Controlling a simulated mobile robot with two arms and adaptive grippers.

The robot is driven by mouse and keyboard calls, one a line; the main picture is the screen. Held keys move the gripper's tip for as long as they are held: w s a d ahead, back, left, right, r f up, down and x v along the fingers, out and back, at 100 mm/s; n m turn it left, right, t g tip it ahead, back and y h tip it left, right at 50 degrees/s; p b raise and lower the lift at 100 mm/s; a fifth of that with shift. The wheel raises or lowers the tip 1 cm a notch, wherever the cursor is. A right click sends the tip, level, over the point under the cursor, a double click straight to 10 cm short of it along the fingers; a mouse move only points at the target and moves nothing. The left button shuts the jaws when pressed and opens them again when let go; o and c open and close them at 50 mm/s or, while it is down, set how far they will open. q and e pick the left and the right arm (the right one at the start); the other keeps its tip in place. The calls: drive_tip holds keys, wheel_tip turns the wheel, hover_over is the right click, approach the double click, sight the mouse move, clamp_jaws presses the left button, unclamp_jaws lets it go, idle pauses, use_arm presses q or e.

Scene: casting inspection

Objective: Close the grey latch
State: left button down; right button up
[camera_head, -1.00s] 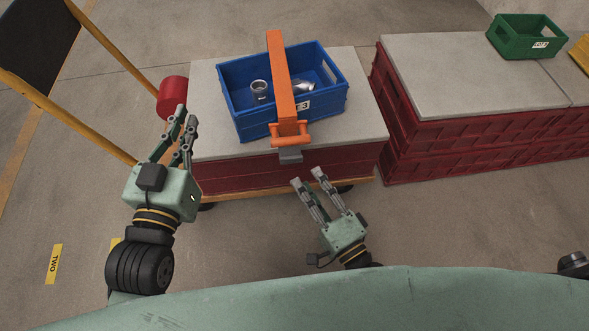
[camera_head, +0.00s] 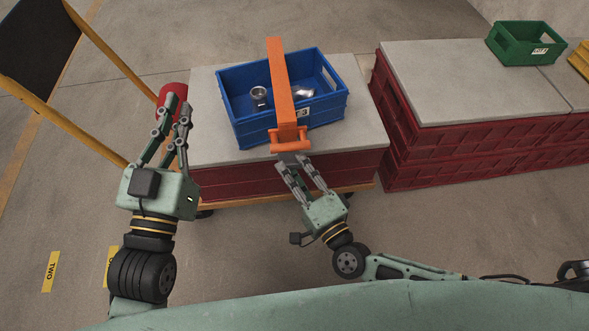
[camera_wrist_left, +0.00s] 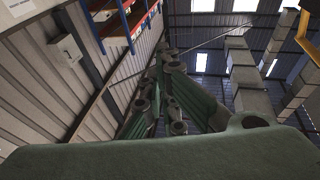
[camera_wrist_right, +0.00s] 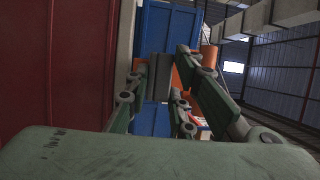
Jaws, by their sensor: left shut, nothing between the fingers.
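The grey latch (camera_head: 289,156) sits at the front end of the orange strap bar (camera_head: 281,88), just below its orange handle (camera_head: 290,141). It is partly hidden by my right gripper (camera_head: 291,160). In the right wrist view the grey latch (camera_wrist_right: 159,68) appears between the spread fingertips of my right gripper (camera_wrist_right: 161,66). The gripper is open; I cannot tell whether a finger touches the latch. My left gripper (camera_head: 175,106) is shut and empty, pointing up beside the left edge of the cart top.
The blue crate (camera_head: 232,125) holds metal castings under the orange bar, on the grey-topped cart (camera_head: 205,150). A red cylinder (camera_head: 173,90) is behind my left fingertips. Red stacked crates (camera_head: 440,150) stand right, with a green crate (camera_head: 525,57) on top. Floor is clear between.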

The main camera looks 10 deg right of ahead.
clamp_jaws()
